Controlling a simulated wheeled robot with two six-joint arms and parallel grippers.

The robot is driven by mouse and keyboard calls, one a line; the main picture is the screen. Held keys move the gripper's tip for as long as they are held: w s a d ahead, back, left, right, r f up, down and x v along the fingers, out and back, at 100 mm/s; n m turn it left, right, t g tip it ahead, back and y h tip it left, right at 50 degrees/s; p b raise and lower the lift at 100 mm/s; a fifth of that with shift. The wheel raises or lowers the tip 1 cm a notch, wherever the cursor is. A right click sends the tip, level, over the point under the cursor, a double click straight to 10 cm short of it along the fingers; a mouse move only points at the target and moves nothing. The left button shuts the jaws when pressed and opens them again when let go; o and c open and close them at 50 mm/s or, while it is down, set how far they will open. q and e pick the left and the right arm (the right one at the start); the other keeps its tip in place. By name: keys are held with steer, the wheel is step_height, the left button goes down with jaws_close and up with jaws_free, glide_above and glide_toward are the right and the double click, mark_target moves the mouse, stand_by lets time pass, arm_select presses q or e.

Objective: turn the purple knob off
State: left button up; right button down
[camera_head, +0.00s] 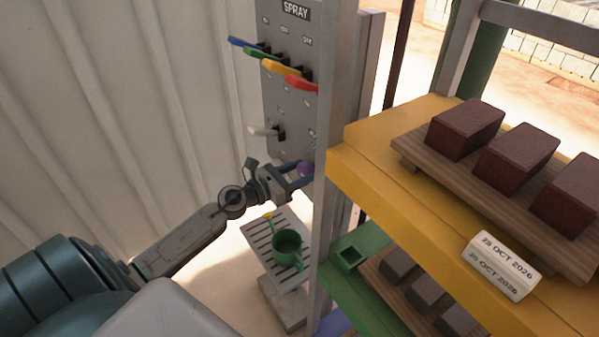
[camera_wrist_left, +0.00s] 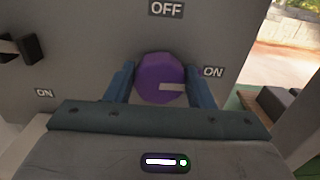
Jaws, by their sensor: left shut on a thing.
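The purple knob (camera_wrist_left: 158,78) is on the grey panel, and in the left wrist view it sits between the two blue fingers of my left gripper (camera_wrist_left: 160,88). Its pale pointer mark points right, towards the right-hand ON label (camera_wrist_left: 213,72). The OFF label (camera_wrist_left: 166,8) is above the knob. In the head view the knob (camera_head: 304,168) is mostly hidden behind my left gripper (camera_head: 296,178), which is shut on it. My right gripper is not in view.
The grey panel (camera_head: 283,105) carries blue, green, yellow and red levers and a white lever (camera_head: 264,131). A green watering can (camera_head: 287,247) stands on a slatted stand below.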

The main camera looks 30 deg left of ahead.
arm_select(q)
steer(key=shift+n, duration=0.4)
steer(key=n+p, duration=0.2)
steer(key=n, duration=0.1)
steer(key=shift+a+r, duration=0.1)
steer(key=n+p, duration=0.3)
steer(key=n, duration=0.1)
steer(key=shift+n, duration=0.3)
steer(key=n+p, duration=0.1)
steer(key=n, duration=0.1)
steer(key=shift+a+n+p, duration=0.1)
steer(key=shift+n+p, duration=0.2)
steer(key=shift+p, duration=0.1)
steer(key=n+p, duration=0.2)
steer(key=n, duration=0.1)
steer(key=shift+w+f+n, duration=0.1)
steer(key=shift+f+n, duration=0.1)
steer(key=shift+n, duration=0.1)
steer(key=shift+f+n+p, duration=0.2)
steer(key=shift+n+p, duration=1)
steer(key=shift+n, duration=0.6)
